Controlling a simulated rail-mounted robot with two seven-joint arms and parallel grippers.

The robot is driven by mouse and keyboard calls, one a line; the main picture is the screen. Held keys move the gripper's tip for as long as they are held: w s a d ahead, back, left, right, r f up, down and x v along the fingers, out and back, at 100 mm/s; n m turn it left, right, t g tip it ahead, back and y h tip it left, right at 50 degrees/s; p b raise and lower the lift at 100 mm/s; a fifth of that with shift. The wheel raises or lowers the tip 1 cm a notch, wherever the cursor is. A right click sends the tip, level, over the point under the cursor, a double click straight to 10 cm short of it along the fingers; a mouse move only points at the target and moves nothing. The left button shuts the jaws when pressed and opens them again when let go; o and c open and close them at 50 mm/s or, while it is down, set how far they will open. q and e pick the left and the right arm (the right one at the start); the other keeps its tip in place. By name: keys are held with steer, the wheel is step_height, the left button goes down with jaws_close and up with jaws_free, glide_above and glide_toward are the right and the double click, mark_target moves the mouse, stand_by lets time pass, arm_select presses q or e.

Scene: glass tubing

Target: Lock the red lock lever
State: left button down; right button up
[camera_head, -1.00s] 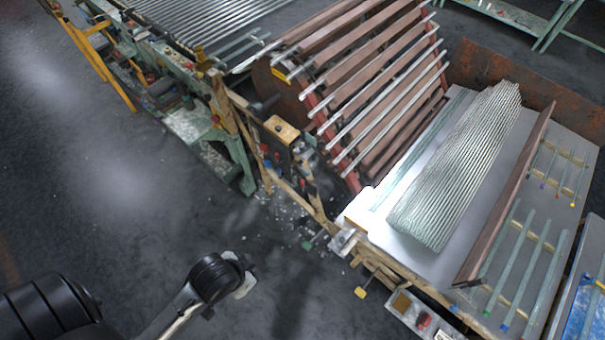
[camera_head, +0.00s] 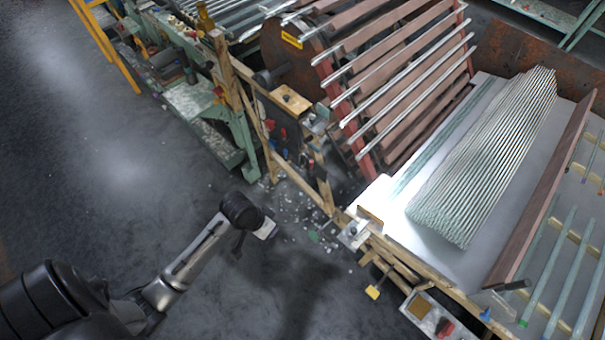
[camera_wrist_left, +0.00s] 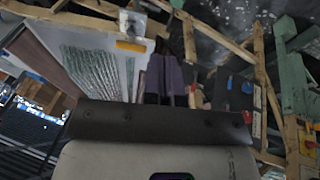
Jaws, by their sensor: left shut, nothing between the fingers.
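My left arm comes in from the lower left in the head view, and its gripper (camera_head: 252,238) hangs over the dark floor, left of the wooden frame. It is small there; it is shut and empty, touching nothing. I cannot pick out a red lock lever for certain. A small red part (camera_head: 445,328) sits on a grey box at the front of the sorting table. Other small red parts (camera_head: 283,133) show on a dark panel by the wooden frame. The left wrist view shows a dark bar and pale housing of mine across the bottom, without clear fingertips. My right gripper is out of view.
A table (camera_head: 395,225) bears a bundle of glass tubes (camera_head: 485,165). Red-brown slanted bars (camera_head: 385,75) stand behind it. A wooden frame (camera_head: 245,90) and a green machine leg (camera_head: 245,145) stand left of it. Broken glass lies on the floor; the left floor is clear.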

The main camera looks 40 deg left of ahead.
arm_select(q)
steer(key=w+a+f+n+t+h+b, duration=0.3)
steer(key=w+a+f+b, duration=0.6)
steer(key=b, duration=0.5)
steer(key=w+a+f+n+t+h+b, duration=0.25)
steer(key=w+a+f+b, duration=0.45)
steer(key=w+f+b, duration=0.5)
steer(key=w+a+r+n+t+h+b, duration=0.2)
steer(key=w+a+n+t+h+b, duration=0.1)
steer(key=a+b, duration=0.6)
steer(key=shift+w+a+n+t+b, duration=0.3)
steer(key=shift+w+n+t+b, duration=0.65)
steer(key=shift+t+b, duration=0.3)
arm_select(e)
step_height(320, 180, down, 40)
arm_select(q)
steer(key=shift+d+f, duration=0.1)
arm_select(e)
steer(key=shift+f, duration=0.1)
arm_select(q)
steer(key=s+d+b+x, duration=0.1)
steer(key=d+b+x, duration=0.1)
steer(key=x, duration=1)
steer(key=shift+d+b, duration=0.25)
steer(key=shift+b, duration=0.65)
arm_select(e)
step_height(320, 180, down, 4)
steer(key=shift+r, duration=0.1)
arm_select(q)
steer(key=shift+s, duration=0.2)
